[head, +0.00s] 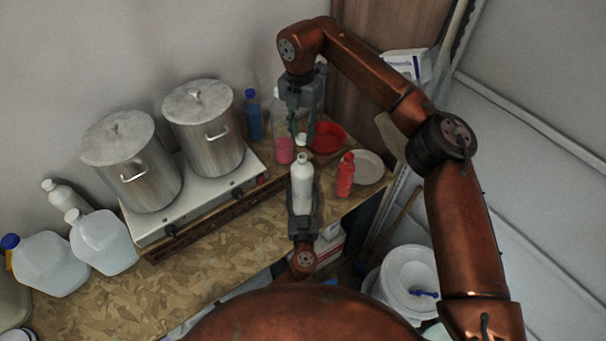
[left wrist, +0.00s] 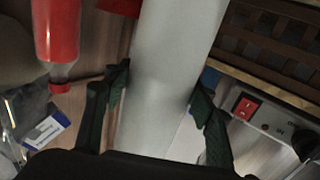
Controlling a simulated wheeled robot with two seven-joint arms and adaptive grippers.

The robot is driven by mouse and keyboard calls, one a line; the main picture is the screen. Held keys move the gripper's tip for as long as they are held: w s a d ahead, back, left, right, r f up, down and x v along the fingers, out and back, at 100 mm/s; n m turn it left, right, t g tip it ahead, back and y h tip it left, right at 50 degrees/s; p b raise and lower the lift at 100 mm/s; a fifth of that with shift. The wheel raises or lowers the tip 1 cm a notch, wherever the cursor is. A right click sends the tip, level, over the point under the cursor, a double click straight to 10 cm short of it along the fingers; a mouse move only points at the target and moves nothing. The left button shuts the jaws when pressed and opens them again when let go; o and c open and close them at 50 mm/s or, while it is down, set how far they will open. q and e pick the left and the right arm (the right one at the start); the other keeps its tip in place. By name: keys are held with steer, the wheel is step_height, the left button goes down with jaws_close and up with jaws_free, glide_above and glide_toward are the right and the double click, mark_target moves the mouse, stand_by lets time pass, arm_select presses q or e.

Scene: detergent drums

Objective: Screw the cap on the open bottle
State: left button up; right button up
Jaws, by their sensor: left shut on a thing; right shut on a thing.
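A white bottle (head: 302,186) stands upright near the front edge of the wooden counter, in the middle of the head view. My left gripper (head: 303,205) is shut around its body from the front. In the left wrist view the pale bottle (left wrist: 172,60) lies between the two dark fingers. My right gripper (head: 301,133) points down from above and is shut on a small white cap (head: 301,140). The cap is right above the bottle's neck; I cannot tell whether they touch. The fingers hide part of the cap.
A red bottle (head: 345,176) stands close right of the white bottle, near a pale plate (head: 369,166) and a red bowl (head: 327,138). A pink-and-clear bottle (head: 284,151) and blue bottle (head: 253,120) stand behind. Two steel pots (head: 205,136) sit on a stove (head: 185,210) at left.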

steer(key=shift+f, duration=2.2)
steer(key=shift+f, duration=0.9)
steer(key=shift+f, duration=0.55)
steer(key=m, duration=1.1)
steer(key=shift+s, duration=0.1)
steer(key=m, duration=0.3)
steer(key=shift+m, duration=0.4)
steer(key=shift+o, duration=0.2)
steer(key=m, duration=0.4)
steer(key=shift+m, duration=0.4)
